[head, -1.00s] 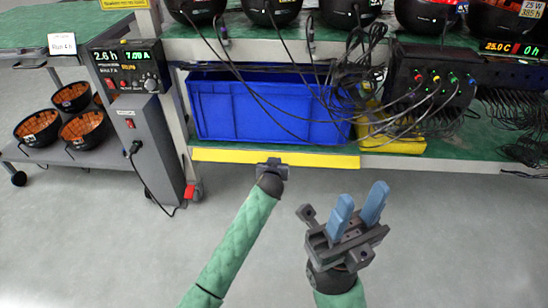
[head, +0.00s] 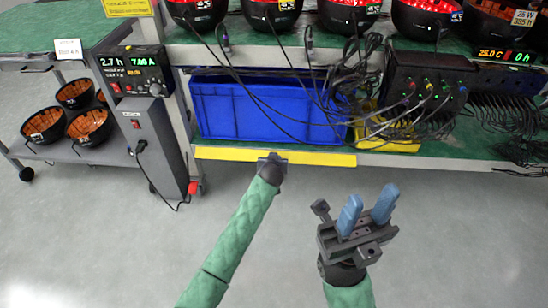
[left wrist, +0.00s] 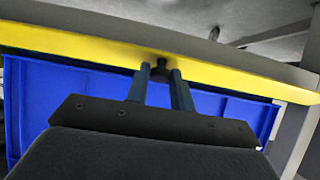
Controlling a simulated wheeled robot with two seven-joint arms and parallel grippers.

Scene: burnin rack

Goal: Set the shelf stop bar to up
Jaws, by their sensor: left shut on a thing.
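The shelf stop bar (head: 225,154) is a long yellow strip along the front edge of the lower shelf, below the blue bin. It also runs across the upper part of the left wrist view (left wrist: 70,41). My left gripper (head: 271,158) is at the bar's middle. In the left wrist view its two fingers (left wrist: 160,70) are shut on a small dark knob (left wrist: 161,61) at the bar. The knob is mostly hidden between the fingertips. My right gripper (head: 369,206) is open and empty, over the floor at the right, apart from the rack.
The blue bin (head: 260,108) sits right behind the bar. A grey power unit (head: 157,145) stands left of the bar. Bare floor lies in front.

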